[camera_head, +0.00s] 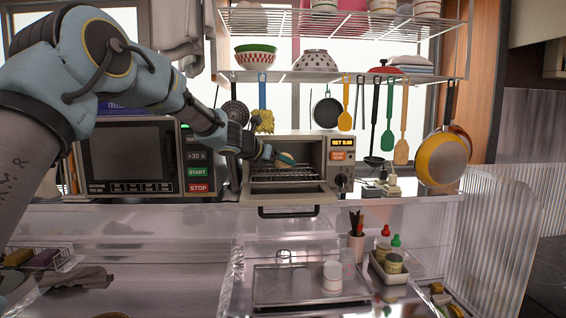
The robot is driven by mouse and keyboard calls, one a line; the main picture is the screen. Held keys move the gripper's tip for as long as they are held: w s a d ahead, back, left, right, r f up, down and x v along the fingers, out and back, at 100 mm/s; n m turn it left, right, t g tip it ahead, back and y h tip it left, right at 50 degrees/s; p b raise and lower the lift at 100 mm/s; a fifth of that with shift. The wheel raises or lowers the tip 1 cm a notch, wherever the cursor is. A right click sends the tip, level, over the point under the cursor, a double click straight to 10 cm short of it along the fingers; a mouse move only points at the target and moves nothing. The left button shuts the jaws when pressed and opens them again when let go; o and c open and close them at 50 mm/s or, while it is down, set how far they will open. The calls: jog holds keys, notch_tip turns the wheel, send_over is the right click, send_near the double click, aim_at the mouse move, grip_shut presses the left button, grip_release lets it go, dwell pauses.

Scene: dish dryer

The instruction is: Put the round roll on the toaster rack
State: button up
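The toaster oven (312,151) stands on the counter with its door folded down, so its front is open. Its wire rack (285,173) shows inside the opening. My arm comes in from the upper left, and my gripper (268,153) reaches into the left upper part of the opening. A small rounded tan thing with a greenish edge, which looks like the round roll (286,159), is at my fingertips. It is tilted and appears to be held a little above the rack. The fingers are small and partly hidden, so their exact grip is hard to see.
A microwave (135,160) stands left of the toaster oven, below my arm. Utensils and pans (440,160) hang at the right under a wire shelf (340,76) with bowls. A metal tray (310,287) with white cups lies in front on the lower counter.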

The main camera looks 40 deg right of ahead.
aim_at(283, 179)
jog(key=shift+w+d+r, duration=0.1)
jog(key=shift+d, duration=0.5)
jog(key=shift+w+d+f+b, duration=0.1)
jog(key=shift+d+f+b, duration=0.1)
jog(key=shift+f, duration=0.75)
jog(key=shift+d+f+b, duration=0.1)
jog(key=shift+f+b, duration=0.05)
jog(key=shift+f, duration=0.8)
jog(key=shift+f, duration=0.1)
jog(key=o, duration=1.3)
jog(key=shift+c, duration=0.2)
